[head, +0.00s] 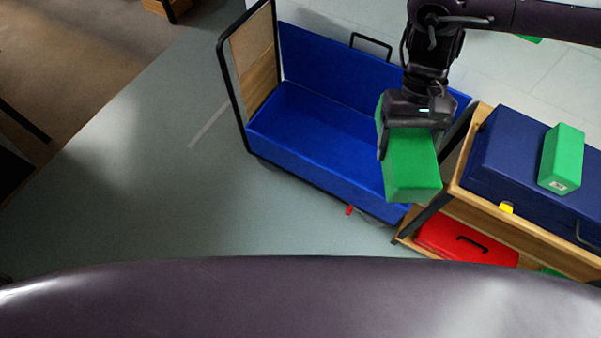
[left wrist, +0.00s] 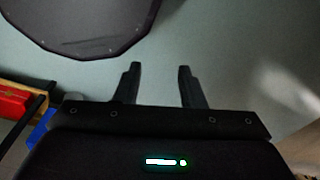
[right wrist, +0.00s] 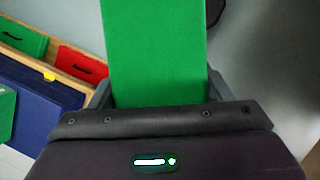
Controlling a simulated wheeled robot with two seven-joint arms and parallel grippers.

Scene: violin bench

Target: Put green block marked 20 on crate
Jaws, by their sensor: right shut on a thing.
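My right gripper (head: 408,135) is shut on a long green block (head: 412,172), held in the air in front of the right end of a blue-lined cart. The held block also fills the top middle of the right wrist view (right wrist: 155,50); no number shows on it. Another green block (head: 562,158) lies on a dark blue box (head: 508,150) at the right; its small label is too small to read. I cannot tell which container is the crate. My left gripper (left wrist: 158,78) is open and empty over the floor in the left wrist view, outside the head view.
The blue cart (head: 310,125) has a black frame and an empty-looking bed. A wooden shelf (head: 540,235) beside it carries the dark blue box, with a red case (head: 465,243) below. A green case (right wrist: 22,38) is beside the red one. Open floor lies left.

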